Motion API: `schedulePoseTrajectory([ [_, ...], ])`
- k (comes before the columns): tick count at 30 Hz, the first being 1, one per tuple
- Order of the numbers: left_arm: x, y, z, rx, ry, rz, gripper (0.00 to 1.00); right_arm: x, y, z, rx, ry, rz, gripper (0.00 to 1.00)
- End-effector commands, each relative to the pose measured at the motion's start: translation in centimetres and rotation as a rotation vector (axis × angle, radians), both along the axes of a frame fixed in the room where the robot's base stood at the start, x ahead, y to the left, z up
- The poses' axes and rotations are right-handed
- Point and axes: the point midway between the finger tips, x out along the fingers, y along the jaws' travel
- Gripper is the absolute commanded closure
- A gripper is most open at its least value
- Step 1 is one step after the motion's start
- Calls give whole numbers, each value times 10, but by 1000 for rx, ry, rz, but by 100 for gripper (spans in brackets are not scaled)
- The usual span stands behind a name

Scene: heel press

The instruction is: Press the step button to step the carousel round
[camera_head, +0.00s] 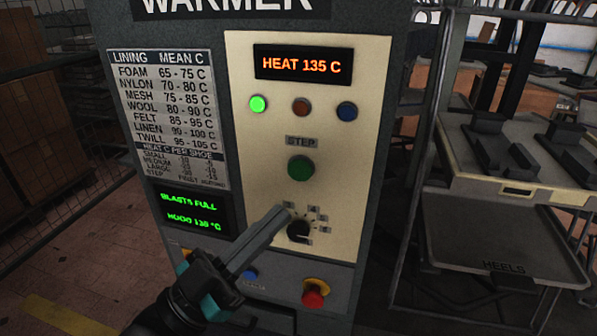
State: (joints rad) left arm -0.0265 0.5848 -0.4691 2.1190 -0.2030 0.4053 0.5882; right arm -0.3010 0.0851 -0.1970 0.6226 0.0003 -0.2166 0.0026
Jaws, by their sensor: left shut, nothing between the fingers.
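The green step button (301,168) is on the cream panel (362,130) of the warmer cabinet, under a STEP label (301,141). My left gripper (284,212) comes in from the lower left, shut and empty. Its fingertips appear below and slightly left of the step button, near a black dial (299,230). The gap between the fingertips and the panel cannot be told. The step button is unobstructed. The carousel cannot be made out in this view. My right gripper is not in view.
A display (305,64) reads HEAT 135 C above a lit green lamp (258,104). A green-text screen (188,213) reads BLASTS FULL. A red stop button (313,297) sits low on the panel. A rack tray (520,190) stands at right.

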Motion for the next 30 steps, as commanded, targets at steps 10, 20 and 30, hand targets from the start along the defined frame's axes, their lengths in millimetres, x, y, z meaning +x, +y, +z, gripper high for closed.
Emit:
schedulePoseTrajectory([
  [10, 46, -15, 0, 0, -4, 0, 100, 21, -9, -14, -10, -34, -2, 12],
  [20, 69, -23, 0, 0, 0, 0, 100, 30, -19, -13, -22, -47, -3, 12],
  [30, 71, -23, 0, 0, 0, 0, 100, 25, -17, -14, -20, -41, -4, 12],
])
